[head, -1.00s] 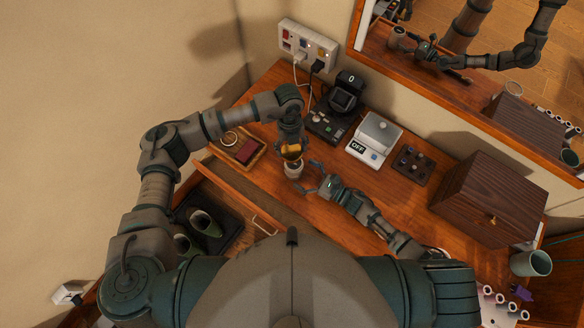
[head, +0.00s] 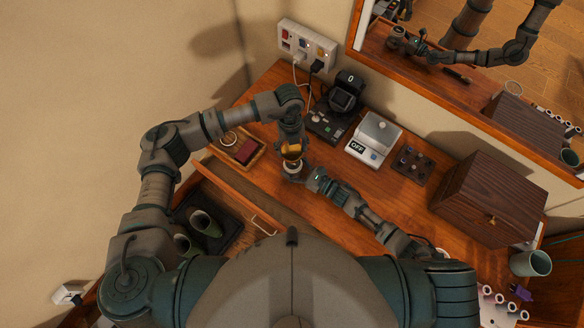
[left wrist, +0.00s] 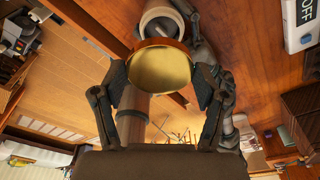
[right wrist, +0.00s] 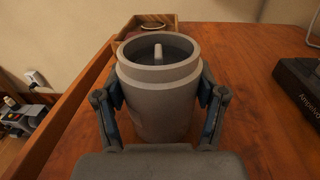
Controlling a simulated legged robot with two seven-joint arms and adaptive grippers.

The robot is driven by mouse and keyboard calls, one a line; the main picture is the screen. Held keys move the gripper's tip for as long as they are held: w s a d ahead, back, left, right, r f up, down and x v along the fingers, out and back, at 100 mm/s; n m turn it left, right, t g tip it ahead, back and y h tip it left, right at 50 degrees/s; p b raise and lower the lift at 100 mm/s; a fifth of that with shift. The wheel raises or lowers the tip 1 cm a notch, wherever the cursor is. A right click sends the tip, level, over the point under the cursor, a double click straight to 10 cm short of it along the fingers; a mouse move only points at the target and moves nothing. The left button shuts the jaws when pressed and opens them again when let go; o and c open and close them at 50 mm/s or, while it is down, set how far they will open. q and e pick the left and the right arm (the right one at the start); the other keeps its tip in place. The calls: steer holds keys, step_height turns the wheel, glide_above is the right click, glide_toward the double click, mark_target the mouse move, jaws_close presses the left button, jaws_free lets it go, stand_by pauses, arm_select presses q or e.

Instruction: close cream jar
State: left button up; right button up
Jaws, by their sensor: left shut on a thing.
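The lid is gold and round; it shows in the head view (head: 291,151) and fills the middle of the left wrist view (left wrist: 160,78). My left gripper (head: 291,147) is shut on the lid and holds it close to the jar. The cream jar (right wrist: 158,88) is a pale grey cylinder standing upright on the wooden table, its top open with a small upright piece inside. In the head view the jar (head: 292,169) is partly hidden beneath the lid. My right gripper (right wrist: 160,100) has a finger at each side of the jar; whether both press on it is unclear.
A wooden tray (head: 256,157) with a dark red item lies left of the jar. A brown box (head: 487,198) is at right. The front edge is near the jar.

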arm_select(q)
steer(key=shift+d, duration=0.1)
arm_select(e)
steer(key=shift+d, duration=0.1)
steer(key=c, duration=0.4)
arm_select(q)
steer(key=shift+d, duration=0.1)
arm_select(e)
steer(key=shift+d, duration=0.1)
steer(key=shift+c, duration=0.2)
arm_select(q)
steer(key=shift+d+f, duration=0.1)
steer(key=shift+f, duration=0.15)
arm_select(e)
steer(key=shift+d, duration=0.1)
arm_select(q)
step_height(320, 180, down, 4)
steer(key=shift+s+d+r, duration=0.15)
steer(key=shift+r, duration=0.1)
steer(key=shift+f, duration=0.4)
steer(key=shift+f, duration=0.15)
steer(key=shift+f, duration=0.75)
arm_select(e)
steer(key=shift+s, duration=0.1)
arm_select(q)
steer(key=shift+f, duration=0.6)
arm_select(e)
steer(key=shift+f, duration=0.1)
